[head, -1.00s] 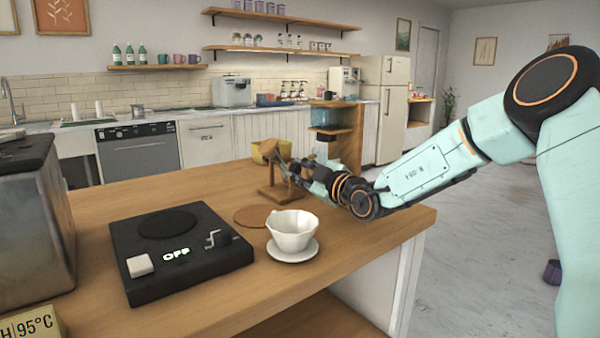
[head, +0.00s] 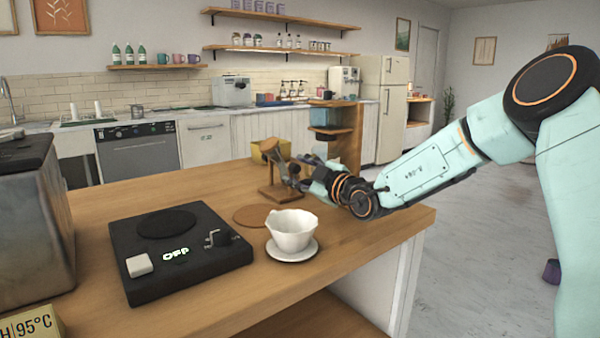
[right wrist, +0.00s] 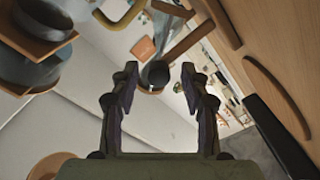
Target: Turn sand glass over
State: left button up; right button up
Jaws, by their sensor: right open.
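The sand glass (head: 283,163) sits tilted in a wooden stand (head: 283,193) toward the far edge of the counter. My right gripper (head: 300,172) reaches in from the right and is just beside it. In the right wrist view the two fingers of my right gripper (right wrist: 158,82) are spread apart. A dark rounded end (right wrist: 155,75) shows beyond and between the fingertips, with a greyish glass part (right wrist: 168,22) behind it. I cannot tell whether a finger touches it. My left gripper is in neither view.
A white cup (head: 291,230) on a saucer (head: 293,256) stands in front of my right gripper. A round wooden coaster (head: 252,214) and a black scale reading OFF (head: 137,233) are to the left.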

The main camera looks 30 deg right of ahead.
jog(key=shift+s+d, duration=0.15)
jog(key=shift+s, duration=0.8)
jog(key=shift+s+d, duration=0.1)
jog(key=shift+s, duration=1.55)
jog(key=shift+s+d, duration=0.25)
jog(key=shift+s, duration=0.6)
jog(key=shift+s+a, duration=0.2)
jog(key=shift+s, duration=0.05)
